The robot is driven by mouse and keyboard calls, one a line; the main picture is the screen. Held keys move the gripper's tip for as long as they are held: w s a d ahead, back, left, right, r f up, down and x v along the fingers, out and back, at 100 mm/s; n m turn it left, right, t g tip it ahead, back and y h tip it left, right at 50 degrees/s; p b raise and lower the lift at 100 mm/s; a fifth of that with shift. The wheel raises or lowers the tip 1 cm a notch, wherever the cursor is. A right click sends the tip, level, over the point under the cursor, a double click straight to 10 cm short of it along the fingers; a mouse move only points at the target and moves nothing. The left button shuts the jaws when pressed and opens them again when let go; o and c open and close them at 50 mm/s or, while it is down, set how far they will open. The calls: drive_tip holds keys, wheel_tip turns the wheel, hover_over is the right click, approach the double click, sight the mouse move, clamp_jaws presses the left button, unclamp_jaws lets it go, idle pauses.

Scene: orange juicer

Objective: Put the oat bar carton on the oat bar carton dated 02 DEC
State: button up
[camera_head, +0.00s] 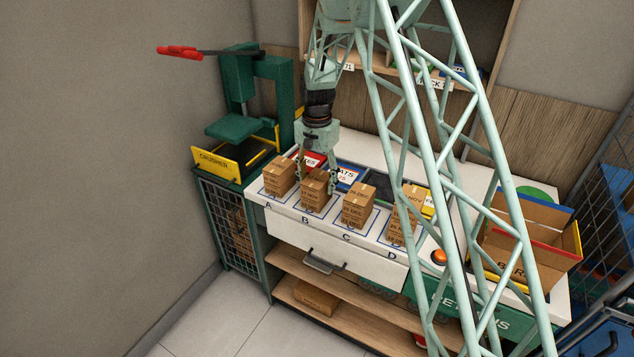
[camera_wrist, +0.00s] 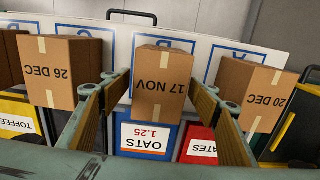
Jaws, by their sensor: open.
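Brown taped cartons stand in a row on the white counter's lettered squares. My gripper (camera_head: 318,183) is over the carton at B (camera_head: 315,193), with a finger on each side. In the wrist view the open fingers (camera_wrist: 158,88) flank this carton (camera_wrist: 160,72), whose upside-down date reads 17 NOV. Whether they touch it is unclear. In the head view the other cartons are at A (camera_head: 279,177), C (camera_head: 358,206) and D (camera_head: 402,230). I cannot make out 02 DEC.
A blue OATS bin (camera_wrist: 148,140) and a red bin (camera_wrist: 198,145) border the row. The green crusher (camera_head: 235,130) stands left, an orange button (camera_head: 439,257) and open box (camera_head: 530,245) right. My lattice arm partly covers the D carton. A drawer (camera_head: 325,255) is below.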

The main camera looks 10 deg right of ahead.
sight(317, 178)
drive_tip(key=shift+r, duration=0.15)
wheel_tip(317, 178, up, 11)
drive_tip(key=shift+f, duration=0.2)
drive_tip(key=shift+r, duration=0.7)
drive_tip(key=shift+r, duration=0.15)
idle(0.6)
